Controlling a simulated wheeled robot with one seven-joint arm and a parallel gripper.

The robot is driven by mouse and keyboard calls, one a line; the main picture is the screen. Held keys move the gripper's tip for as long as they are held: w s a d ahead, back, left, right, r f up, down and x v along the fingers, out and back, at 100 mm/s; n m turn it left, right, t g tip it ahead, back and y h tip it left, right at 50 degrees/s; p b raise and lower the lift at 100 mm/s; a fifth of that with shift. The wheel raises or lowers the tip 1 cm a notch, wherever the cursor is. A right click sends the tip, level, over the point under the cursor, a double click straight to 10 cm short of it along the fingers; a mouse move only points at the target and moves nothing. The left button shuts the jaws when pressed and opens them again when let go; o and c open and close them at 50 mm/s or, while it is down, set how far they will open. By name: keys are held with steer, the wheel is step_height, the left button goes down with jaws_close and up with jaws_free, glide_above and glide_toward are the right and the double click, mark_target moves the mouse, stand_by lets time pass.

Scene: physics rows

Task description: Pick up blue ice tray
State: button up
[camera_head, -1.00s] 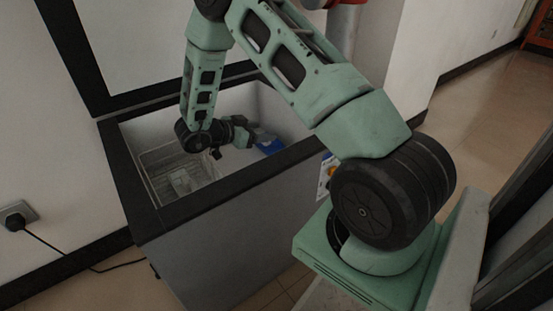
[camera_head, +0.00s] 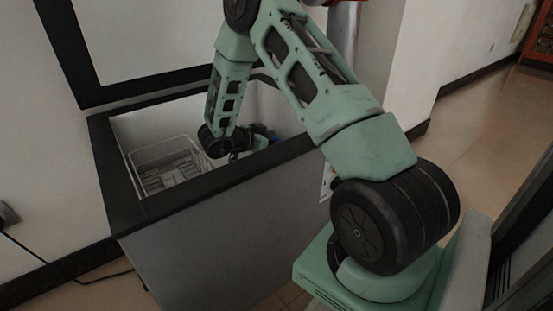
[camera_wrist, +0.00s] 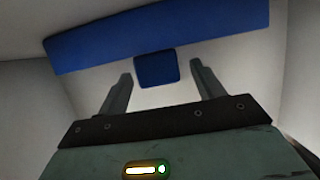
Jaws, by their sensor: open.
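The blue ice tray (camera_wrist: 160,32) shows in the wrist view as a wide blue bar across the top, with a smaller blue tab below it. In the head view only a small blue sliver of the tray (camera_head: 274,136) shows inside the open chest freezer, at its right end. The rest is hidden by my arm and the freezer rim. My gripper (camera_wrist: 161,73) is open, with one finger on each side of the blue tab; I cannot tell whether either finger touches it. In the head view my gripper (camera_head: 262,141) is partly hidden at the freezer's front rim.
The chest freezer (camera_head: 215,182) has a dark rim close to my arm, and its lid (camera_head: 150,40) stands open behind. A white wire basket (camera_head: 168,163) sits in its left part. Pale inner walls lie close around my gripper. A power cord runs at the lower left.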

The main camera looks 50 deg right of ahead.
steer(key=shift+d, duration=0.15)
steer(key=c, duration=1.3)
steer(key=shift+r, duration=0.1)
